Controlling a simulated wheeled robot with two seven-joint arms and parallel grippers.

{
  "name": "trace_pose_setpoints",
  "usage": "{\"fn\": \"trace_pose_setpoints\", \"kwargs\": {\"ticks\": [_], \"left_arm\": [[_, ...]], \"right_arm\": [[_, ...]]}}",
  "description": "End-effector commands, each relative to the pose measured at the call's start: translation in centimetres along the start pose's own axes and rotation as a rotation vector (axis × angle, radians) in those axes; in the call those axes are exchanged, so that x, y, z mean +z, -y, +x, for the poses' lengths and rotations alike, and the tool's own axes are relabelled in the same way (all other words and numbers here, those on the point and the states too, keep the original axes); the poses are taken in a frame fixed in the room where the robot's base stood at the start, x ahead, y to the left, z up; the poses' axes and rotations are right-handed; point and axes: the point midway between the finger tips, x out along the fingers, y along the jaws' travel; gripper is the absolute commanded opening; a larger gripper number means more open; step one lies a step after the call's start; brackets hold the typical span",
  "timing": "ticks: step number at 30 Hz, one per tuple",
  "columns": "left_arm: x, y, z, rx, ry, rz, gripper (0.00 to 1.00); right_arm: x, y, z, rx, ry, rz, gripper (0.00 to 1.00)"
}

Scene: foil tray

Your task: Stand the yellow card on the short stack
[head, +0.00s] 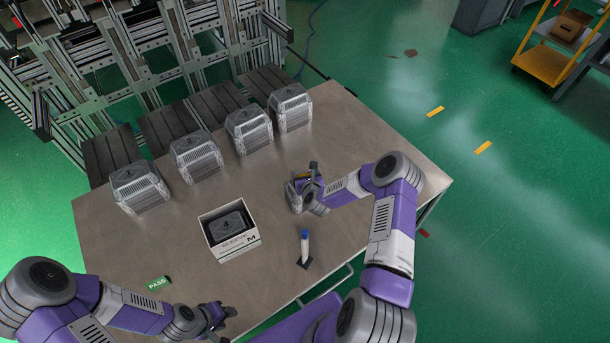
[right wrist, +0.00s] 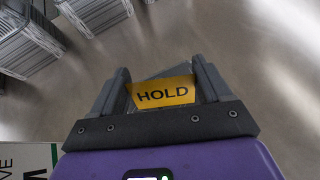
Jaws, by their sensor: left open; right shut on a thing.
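The yellow card (right wrist: 163,93), marked HOLD, is between the fingers of my right gripper (right wrist: 160,88). Four grey ribbed stacks stand in a row along the table's back edge: first (head: 140,188), second (head: 197,157), third (head: 249,129) and fourth (head: 290,108) from the left. I cannot tell which is the short one. My left gripper (head: 217,314) is open and empty near the front edge.
An open white box (head: 238,247) with a dark grey numbered tray (head: 229,225) inside stands mid-table. A green PASS card (head: 158,283) lies at the front left. The table (head: 355,135) is clear at the back right.

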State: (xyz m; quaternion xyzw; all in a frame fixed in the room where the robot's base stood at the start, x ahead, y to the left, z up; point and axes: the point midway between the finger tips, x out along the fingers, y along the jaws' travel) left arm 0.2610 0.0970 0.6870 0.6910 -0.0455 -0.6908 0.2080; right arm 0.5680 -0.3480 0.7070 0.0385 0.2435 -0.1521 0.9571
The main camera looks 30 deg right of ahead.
Motion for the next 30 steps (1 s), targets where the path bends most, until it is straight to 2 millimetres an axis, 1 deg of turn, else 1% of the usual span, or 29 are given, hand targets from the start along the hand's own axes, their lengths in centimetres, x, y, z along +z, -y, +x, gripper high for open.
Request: {"fn": "trace_pose_setpoints", "kwargs": {"ticks": [1,2,6,14,18,20,23,30], "left_arm": [[0.0,0.1,0.3,0.0,0.0,0.0,0.43],[0.0,0.1,0.3,0.0,0.0,0.0,0.43],[0.0,0.1,0.2,0.0,0.0,0.0,0.43],[0.0,0.0,0.1,0.0,0.0,0.0,0.43],[0.0,-0.2,-0.4,0.0,0.0,0.0,0.43],[0.0,-0.2,-0.6,0.0,0.0,0.0,0.43],[0.0,-0.3,-0.9,0.0,0.0,0.0,0.43],[0.1,-0.7,-1.8,0.0,0.0,0.0,0.43]], "right_arm": [[-0.3,0.0,0.1,0.0,-0.001,0.0,0.49],[-0.3,0.0,0.1,0.0,-0.001,0.0,0.79],[-0.2,0.0,0.1,0.0,-0.001,0.0,1.0],[-0.1,0.0,0.0,0.0,-0.001,0.0,1.0],[0.3,0.0,-0.5,0.0,-0.002,0.001,1.0],[0.2,0.0,-1.3,0.001,-0.003,0.001,1.0],[0.2,0.1,-3.1,0.001,-0.003,0.0,1.0],[0.2,0.0,-7.9,0.001,-0.004,0.001,1.0]]}}
